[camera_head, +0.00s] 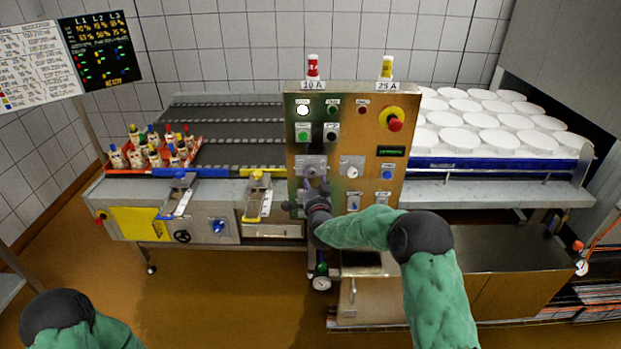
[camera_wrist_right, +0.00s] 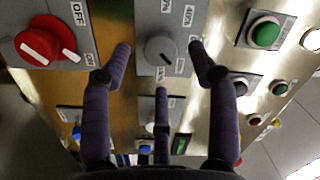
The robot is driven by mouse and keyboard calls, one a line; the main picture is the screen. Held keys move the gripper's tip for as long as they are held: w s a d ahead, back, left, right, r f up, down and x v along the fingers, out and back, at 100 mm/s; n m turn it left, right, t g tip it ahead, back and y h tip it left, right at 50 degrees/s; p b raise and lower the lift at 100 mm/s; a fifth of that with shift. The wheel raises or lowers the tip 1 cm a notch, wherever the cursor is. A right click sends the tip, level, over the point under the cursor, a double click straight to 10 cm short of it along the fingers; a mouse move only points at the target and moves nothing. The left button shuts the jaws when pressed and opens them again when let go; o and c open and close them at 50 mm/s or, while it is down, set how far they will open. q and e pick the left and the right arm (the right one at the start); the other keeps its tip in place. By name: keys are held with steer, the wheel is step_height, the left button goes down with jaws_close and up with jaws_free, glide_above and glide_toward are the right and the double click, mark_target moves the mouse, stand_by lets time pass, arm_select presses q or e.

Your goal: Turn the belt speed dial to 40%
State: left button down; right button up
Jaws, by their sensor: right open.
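A grey round dial (camera_wrist_right: 161,50) on a grey plate with small percent labels shows in the right wrist view. A dark mark on its face points toward the lower right of that picture; the labels are too small and tilted to read surely. My right gripper (camera_wrist_right: 160,62) is open, with one purple finger on each side of the dial and visible gaps to it. In the head view my right gripper (camera_head: 314,184) is in front of the left part of the control panel (camera_head: 335,95) and hides most of the dial. My left gripper is outside the picture.
A red rotary switch (camera_wrist_right: 37,45) marked OFF and ON sits beside the dial, and a green button (camera_wrist_right: 265,32) is on its other side. A red emergency stop (camera_head: 395,124) is at the panel's upper right.

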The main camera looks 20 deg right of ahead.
mark_target(311, 175)
steer(key=shift+w+d, duration=0.15)
steer(key=shift+w, duration=0.8)
steer(key=shift+w+d, duration=0.15)
steer(key=shift+w, duration=0.75)
steer(key=c, duration=1.1)
